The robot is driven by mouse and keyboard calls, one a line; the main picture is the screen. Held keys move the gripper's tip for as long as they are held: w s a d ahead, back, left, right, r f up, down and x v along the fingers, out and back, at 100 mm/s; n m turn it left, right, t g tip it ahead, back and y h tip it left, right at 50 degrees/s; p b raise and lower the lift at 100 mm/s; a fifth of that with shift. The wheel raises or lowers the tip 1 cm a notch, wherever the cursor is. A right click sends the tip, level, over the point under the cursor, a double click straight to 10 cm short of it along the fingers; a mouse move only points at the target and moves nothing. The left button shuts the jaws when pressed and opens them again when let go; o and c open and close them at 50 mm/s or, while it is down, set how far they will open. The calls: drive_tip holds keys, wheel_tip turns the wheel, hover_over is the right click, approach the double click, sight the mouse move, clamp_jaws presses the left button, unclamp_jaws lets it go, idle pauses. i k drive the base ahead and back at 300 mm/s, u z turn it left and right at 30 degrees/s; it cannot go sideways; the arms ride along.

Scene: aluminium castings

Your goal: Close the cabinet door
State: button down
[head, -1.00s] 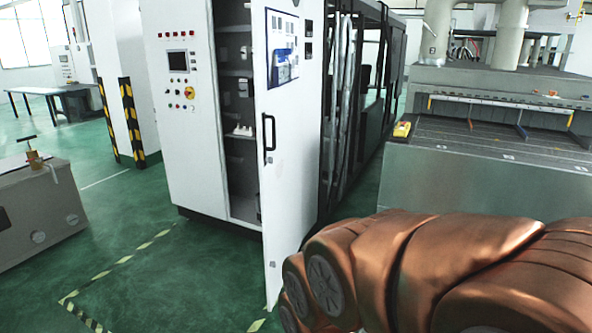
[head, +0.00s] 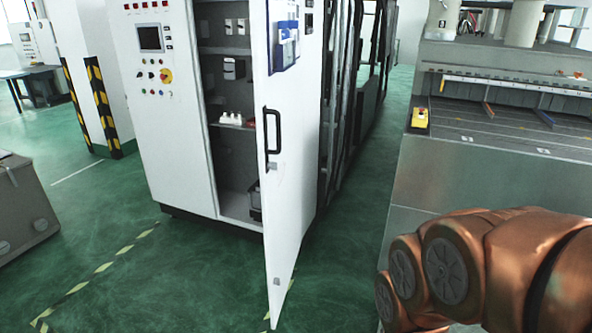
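The white cabinet (head: 176,130) stands left of the middle in the head view. Its door (head: 292,178) stands partly open, swung out toward me, with a black handle (head: 272,131) on its outer face. Through the gap I see dark shelves (head: 230,90) with small white parts on one of them. My copper-coloured arm shows at the lower right, to the right of the door and apart from it in the picture. My gripper is not in view.
A grey machine bench (head: 470,185) with a yellow control box (head: 420,117) stands on the right. A grey box (head: 25,205) is at the far left. Striped posts (head: 104,108) stand left of the cabinet. Green floor (head: 160,270) before the cabinet is clear.

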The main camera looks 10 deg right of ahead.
sight(279, 90)
drive_tip(key=u, duration=0.35)
drive_tip(key=i, duration=0.9)
drive_tip(key=u, duration=0.55)
